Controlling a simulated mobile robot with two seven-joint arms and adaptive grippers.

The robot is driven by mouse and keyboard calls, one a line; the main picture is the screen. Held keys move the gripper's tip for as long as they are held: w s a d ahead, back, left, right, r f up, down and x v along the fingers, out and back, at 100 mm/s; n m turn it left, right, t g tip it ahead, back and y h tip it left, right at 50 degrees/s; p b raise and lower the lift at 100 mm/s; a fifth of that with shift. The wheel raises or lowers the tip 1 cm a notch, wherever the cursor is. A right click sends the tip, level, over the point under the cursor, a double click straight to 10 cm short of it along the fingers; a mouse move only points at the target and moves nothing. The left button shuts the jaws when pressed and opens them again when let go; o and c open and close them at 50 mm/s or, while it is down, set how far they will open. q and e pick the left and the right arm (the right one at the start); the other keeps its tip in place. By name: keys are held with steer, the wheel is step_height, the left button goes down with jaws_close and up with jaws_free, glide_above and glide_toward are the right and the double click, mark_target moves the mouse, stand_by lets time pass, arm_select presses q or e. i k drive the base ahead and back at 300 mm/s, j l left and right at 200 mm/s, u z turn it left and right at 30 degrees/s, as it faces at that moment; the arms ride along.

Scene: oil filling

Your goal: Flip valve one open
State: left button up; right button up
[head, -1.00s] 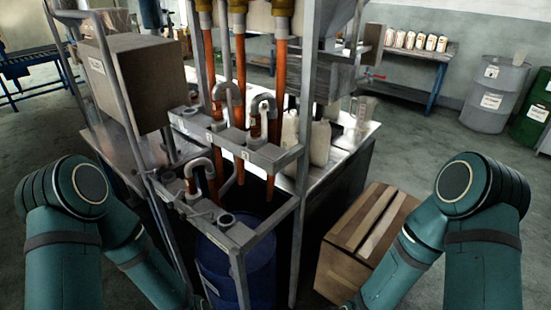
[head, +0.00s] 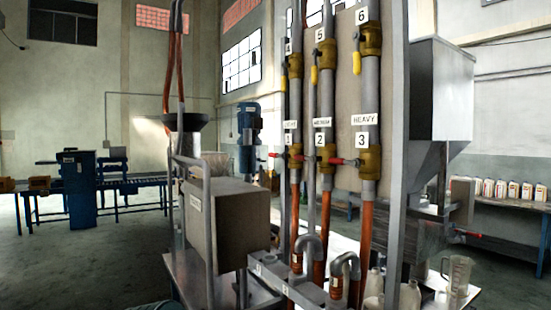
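Valve one (head: 296,157) is a brass valve on the leftmost grey pipe of the panel, beside a white tag marked 1 (head: 289,139). Its red handle (head: 275,155) points sideways to the left, across the pipe. Valve two (head: 326,156) and valve three (head: 368,162) stand to its right at the same height, also with sideways red handles. Neither of my grippers shows in the head view.
Upper valves tagged 4, 5 and 6 (head: 362,15) have yellow handles (head: 356,60) hanging down. A grey box (head: 228,220) stands left of the pipes, and a hopper (head: 440,90) stands right. Bottles and a clear jug (head: 457,275) are below right.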

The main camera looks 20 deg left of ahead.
mark_target(284, 156)
steer(key=z, duration=0.45)
steer(key=j+z, duration=0.85)
steer(key=k+j+z, duration=0.1)
steer(key=j, duration=0.2)
steer(key=j+z, duration=0.15)
steer(key=j, duration=0.15)
steer(key=k+j+z, duration=0.1)
steer(key=j, duration=0.2)
steer(key=k+j, duration=0.15)
steer(key=j, duration=0.2)
steer(key=k+j, duration=0.1)
steer(key=j, duration=0.3)
steer(key=k+j+z, duration=0.1)
steer(key=j, duration=0.25)
steer(key=k+j, duration=0.2)
steer(key=j, duration=0.15)
steer(key=k+j, duration=0.15)
steer(key=j, duration=0.25)
